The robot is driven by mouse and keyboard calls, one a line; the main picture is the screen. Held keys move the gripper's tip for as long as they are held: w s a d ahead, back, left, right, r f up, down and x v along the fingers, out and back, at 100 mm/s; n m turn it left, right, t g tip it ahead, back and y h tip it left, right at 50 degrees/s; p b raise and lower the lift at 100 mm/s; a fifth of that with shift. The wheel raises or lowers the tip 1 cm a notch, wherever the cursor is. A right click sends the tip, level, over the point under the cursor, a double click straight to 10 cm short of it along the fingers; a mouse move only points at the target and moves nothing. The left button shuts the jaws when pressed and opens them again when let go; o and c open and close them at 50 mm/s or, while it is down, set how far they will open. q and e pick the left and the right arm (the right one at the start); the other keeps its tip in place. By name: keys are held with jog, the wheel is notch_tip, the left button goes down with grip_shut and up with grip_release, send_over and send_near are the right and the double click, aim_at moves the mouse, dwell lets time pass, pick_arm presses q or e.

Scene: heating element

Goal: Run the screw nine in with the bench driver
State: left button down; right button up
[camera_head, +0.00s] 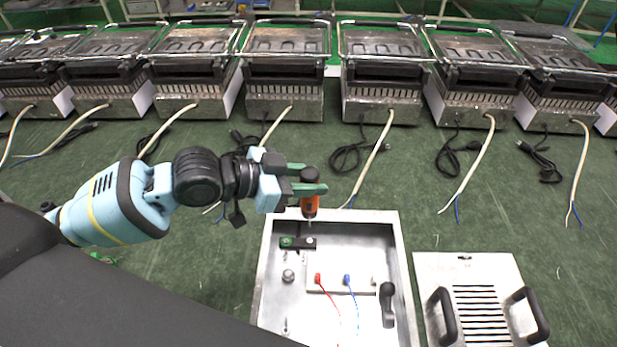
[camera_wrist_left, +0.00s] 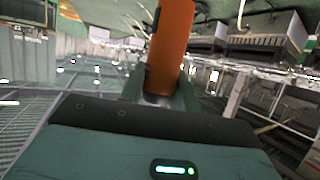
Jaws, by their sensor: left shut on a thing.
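My left gripper (camera_head: 307,188) reaches in from the left in the head view and is shut on the bench driver (camera_head: 310,207). The driver has an orange body and a dark top, and it hangs upright with its tip down over the back part of an open metal box (camera_head: 403,260). The orange driver body (camera_wrist_left: 172,45) also shows between the fingers in the left wrist view. Below the tip is a dark block with a green mark (camera_head: 288,242). I cannot tell whether the tip touches anything, and I cannot make out which screw is number nine. My right gripper is not in view.
In the box are a pale block with red (camera_head: 318,279) and blue (camera_head: 347,279) leads, a round metal knob (camera_head: 288,275) and a black handle (camera_head: 387,305). A slotted cover with black handles (camera_head: 470,265) lies to the right. Several grill units (camera_head: 383,108) with loose cables line the back.

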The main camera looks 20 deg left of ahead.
pick_arm(q)
jog(key=shift+r, duration=0.15)
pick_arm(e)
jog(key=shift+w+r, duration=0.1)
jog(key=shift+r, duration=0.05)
